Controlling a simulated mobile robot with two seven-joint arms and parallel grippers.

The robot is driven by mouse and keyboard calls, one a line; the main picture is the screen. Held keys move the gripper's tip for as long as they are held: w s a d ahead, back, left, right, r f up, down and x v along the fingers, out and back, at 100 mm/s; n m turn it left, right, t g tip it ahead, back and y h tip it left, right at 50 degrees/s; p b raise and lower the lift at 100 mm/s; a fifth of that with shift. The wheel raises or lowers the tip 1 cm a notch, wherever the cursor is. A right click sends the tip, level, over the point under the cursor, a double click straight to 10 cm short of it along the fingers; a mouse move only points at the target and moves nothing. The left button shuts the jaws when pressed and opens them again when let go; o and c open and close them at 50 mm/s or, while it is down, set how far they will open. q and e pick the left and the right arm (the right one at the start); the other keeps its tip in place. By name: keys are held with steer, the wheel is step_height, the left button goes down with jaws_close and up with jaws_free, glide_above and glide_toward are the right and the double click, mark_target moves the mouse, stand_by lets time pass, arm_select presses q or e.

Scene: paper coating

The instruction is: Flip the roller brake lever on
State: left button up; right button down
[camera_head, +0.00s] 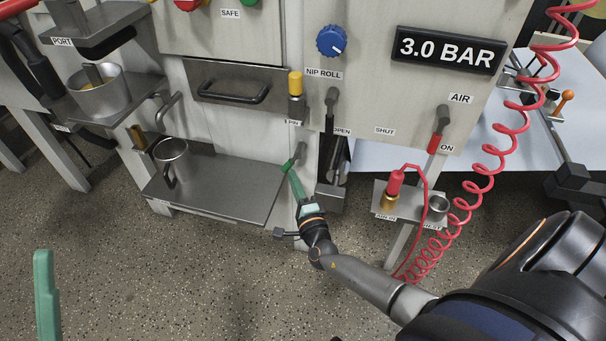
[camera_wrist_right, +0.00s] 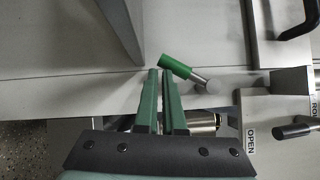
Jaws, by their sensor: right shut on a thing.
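The roller brake lever shows as a short metal rod with a green grip (camera_head: 288,165), low on the machine's front panel, just right of the grey shelf. In the right wrist view its green grip (camera_wrist_right: 175,66) slants down to the right into the metal rod. My right gripper (camera_head: 292,172) reaches up to it from below. Its green fingers (camera_wrist_right: 160,74) are close together, shut at the tips on the end of the green grip. Of my left gripper, only one green finger (camera_head: 45,295) shows at the lower left, away from the machine; its opening cannot be told.
The grey shelf (camera_head: 235,185) with a metal cup (camera_head: 172,160) lies left of the lever. A dark nip roll lever (camera_head: 331,105) and a grey bracket (camera_head: 329,197) stand close on its right. A coiled red air hose (camera_head: 485,165) hangs further right.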

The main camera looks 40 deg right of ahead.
arm_select(q)
steer(key=shift+w+a+r+p, duration=0.1)
steer(key=shift+w+r+p, duration=0.5)
steer(key=shift+r+p, duration=0.2)
arm_select(e)
steer(key=shift+w+a+r, duration=0.3)
steer(key=shift+w+a, duration=0.2)
steer(key=shift+w, duration=0.15)
steer(key=shift+w+a+r, duration=0.3)
steer(key=shift+w+a, duration=0.15)
steer(key=shift+w, duration=0.15)
arm_select(q)
steer(key=shift+r, duration=0.15)
arm_select(e)
steer(key=shift+w+a, duration=0.1)
